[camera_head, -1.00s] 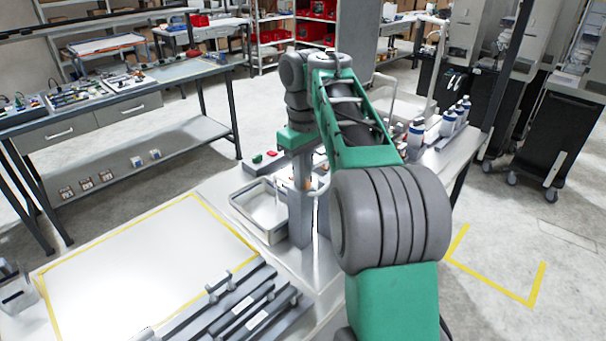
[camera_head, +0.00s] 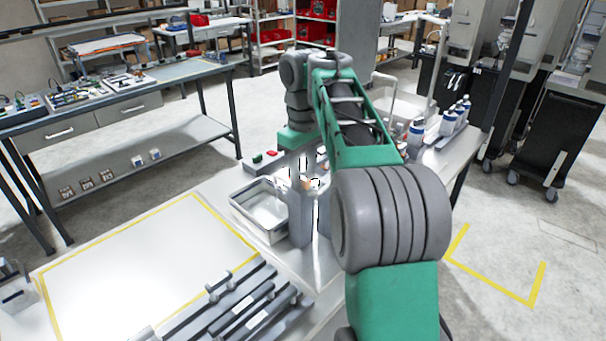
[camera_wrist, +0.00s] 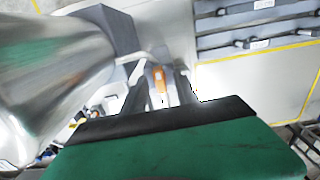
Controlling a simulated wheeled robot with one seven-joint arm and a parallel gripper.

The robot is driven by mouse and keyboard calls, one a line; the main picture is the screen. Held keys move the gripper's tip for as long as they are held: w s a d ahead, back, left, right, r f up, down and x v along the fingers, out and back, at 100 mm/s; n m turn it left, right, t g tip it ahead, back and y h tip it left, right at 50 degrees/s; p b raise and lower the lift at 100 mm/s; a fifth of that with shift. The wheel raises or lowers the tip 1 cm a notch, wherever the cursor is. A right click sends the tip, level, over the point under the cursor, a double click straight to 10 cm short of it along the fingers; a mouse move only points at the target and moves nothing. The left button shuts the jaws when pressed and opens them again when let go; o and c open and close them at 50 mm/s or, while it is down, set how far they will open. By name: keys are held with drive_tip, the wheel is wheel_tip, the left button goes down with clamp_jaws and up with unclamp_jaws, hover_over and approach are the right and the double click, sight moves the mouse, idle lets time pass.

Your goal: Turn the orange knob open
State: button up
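The orange knob (camera_wrist: 159,79) shows near the middle of the wrist view, on a bright metal dispenser part. My gripper (camera_wrist: 160,84) has its two dark fingers apart, one on each side of the knob; I see a gap between them and cannot tell whether either touches it. In the head view a small orange patch (camera_head: 313,183) shows beside my gripper (camera_head: 308,172), above grey upright posts (camera_head: 297,222). My arm hides much of the dispenser row there.
A metal tray (camera_head: 240,207) stands left of the posts. A box with green and red buttons (camera_head: 262,160) is behind it. Several blue-and-white bottles (camera_head: 450,118) stand at the right. Grey rails (camera_head: 235,305) lie in front. The yellow-outlined area (camera_head: 140,265) is clear.

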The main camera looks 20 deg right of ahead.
sight(303, 177)
wheel_tip(303, 177, up, 8)
drive_tip(key=p, duration=0.7)
drive_tip(key=shift+f, duration=0.1)
